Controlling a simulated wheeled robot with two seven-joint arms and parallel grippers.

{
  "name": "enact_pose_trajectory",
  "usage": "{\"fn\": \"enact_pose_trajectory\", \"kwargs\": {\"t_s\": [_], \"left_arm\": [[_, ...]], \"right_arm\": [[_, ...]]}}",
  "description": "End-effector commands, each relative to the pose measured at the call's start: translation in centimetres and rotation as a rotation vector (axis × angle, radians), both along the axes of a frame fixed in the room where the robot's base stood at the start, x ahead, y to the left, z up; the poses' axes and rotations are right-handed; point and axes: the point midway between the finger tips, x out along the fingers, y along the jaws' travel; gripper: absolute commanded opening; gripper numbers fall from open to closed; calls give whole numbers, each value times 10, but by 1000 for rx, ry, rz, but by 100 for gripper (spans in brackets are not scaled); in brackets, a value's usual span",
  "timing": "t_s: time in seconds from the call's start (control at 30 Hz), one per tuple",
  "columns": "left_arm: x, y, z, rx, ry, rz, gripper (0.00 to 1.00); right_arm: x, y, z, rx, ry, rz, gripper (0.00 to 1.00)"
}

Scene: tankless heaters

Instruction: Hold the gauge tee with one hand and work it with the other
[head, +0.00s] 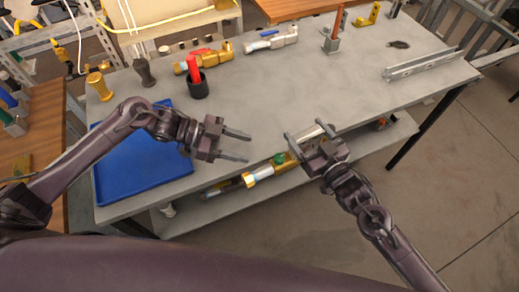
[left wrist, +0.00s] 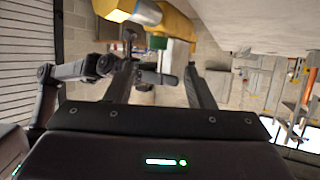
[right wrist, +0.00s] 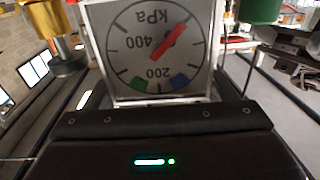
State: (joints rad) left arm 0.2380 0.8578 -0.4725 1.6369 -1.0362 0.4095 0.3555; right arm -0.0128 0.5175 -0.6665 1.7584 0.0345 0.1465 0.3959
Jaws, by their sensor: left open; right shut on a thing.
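The gauge tee (head: 264,171) has a brass body, silver ends and a green knob (head: 279,158). It shows just past the table's front edge, below my grippers. My right gripper (head: 306,135) is shut on it. In the right wrist view the square gauge face (right wrist: 150,45) lies between the fingers, marked kPa, with a red needle and green and blue patches; the green knob (right wrist: 260,10) is at upper right. My left gripper (head: 249,148) is open and empty, left of the tee and apart from it. The tee's brass body (left wrist: 175,22) shows at the top of the left wrist view.
A blue tray (head: 130,168) lies on the table's left, under my left arm. A metal channel (head: 423,64) lies at the right. The table's middle is clear.

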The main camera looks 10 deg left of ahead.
Motion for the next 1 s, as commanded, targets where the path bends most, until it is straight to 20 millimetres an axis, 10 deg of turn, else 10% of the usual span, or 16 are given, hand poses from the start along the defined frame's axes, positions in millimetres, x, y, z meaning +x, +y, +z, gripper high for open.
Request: {"fn": "enact_pose_trajectory", "kwargs": {"t_s": [0.63, 0.67, 0.8, 1.0], "left_arm": [[-3, 26, 12, -1, -1, 0, 49], [-3, 26, 12, -1, -1, 0, 49], [-3, 26, 11, -1, -1, 0, 49], [-3, 26, 11, -1, -1, 1, 49]], "right_arm": [[1, 0, 3, 5, -5, 0, 30], [1, 0, 3, 5, -5, 0, 81], [1, 0, 2, 3, -4, 0, 99], [0, 0, 1, 1, -2, 0, 100]]}}
